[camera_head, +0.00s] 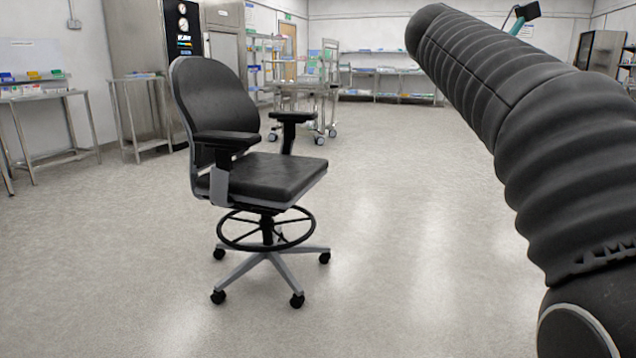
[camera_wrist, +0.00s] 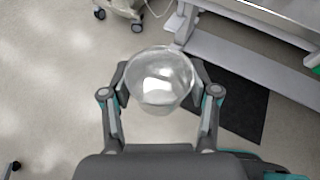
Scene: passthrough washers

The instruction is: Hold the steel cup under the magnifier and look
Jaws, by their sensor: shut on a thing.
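The steel cup (camera_wrist: 160,78) shows in the wrist view as a round, shiny metal vessel, seen from above into its open top. My gripper (camera_wrist: 161,92) is shut on it, with one finger at its left side and one at its right. The cup is held up above the floor, clear of any surface that I can see. The magnifier is not in either view that I can make out.
In the wrist view a grey bench frame (camera_wrist: 255,45) stands at upper right over a dark mat (camera_wrist: 235,105). A wheeled base (camera_wrist: 122,10) is at the top. In the head view a black chair (camera_head: 265,175) stands on open floor, with steel tables (camera_head: 45,95) at left.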

